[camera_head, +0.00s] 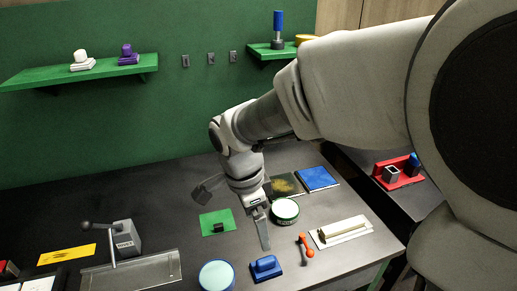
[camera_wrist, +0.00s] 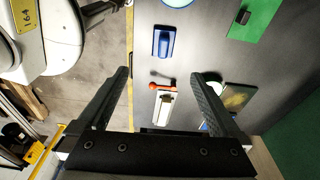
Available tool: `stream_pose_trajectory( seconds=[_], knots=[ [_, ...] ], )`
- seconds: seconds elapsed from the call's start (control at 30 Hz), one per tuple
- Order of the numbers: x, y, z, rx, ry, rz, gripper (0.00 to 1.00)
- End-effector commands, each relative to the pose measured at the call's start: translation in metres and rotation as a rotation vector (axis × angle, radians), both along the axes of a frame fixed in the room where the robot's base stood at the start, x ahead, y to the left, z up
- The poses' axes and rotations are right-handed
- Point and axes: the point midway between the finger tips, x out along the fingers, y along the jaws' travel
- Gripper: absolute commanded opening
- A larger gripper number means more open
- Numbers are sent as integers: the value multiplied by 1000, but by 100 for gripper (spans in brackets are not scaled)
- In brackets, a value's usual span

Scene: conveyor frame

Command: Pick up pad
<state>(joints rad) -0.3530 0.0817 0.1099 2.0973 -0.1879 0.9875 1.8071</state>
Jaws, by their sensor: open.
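Several flat items could be the pad, and I cannot tell which one is meant. A blue square pad (camera_head: 318,178) lies at the back of the table beside a dark square with a yellow patch (camera_head: 283,186); the dark square also shows in the wrist view (camera_wrist: 237,96). A green sheet (camera_head: 211,229) with a small black block (camera_head: 218,228) on it lies left of my gripper. A blue block with a raised handle (camera_head: 265,268) lies near the front edge. My gripper (camera_wrist: 161,75) is open and empty, above the table.
A white round tin (camera_head: 285,211), an orange-handled tool (camera_head: 306,246) and a white tray (camera_head: 341,232) stand right of my gripper. A pale round container (camera_head: 216,275) is at the front. A grey vise-like device (camera_head: 126,238) and a yellow strip (camera_head: 66,255) lie left.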

Motion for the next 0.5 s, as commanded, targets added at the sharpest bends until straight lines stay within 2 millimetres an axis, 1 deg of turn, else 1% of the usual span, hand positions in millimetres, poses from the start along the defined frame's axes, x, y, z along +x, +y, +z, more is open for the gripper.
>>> stream_pose_trajectory(
  seconds=[0.17, 0.23, 0.27, 0.5],
  knots=[
    [1, 2, -8, -4, 4, -18, 100],
    [1, 1, -16, -4, 4, -20, 100],
    [1, 1, -21, -4, 5, -20, 100],
    [3, -8, -74, -4, 7, -20, 100]
  ],
)
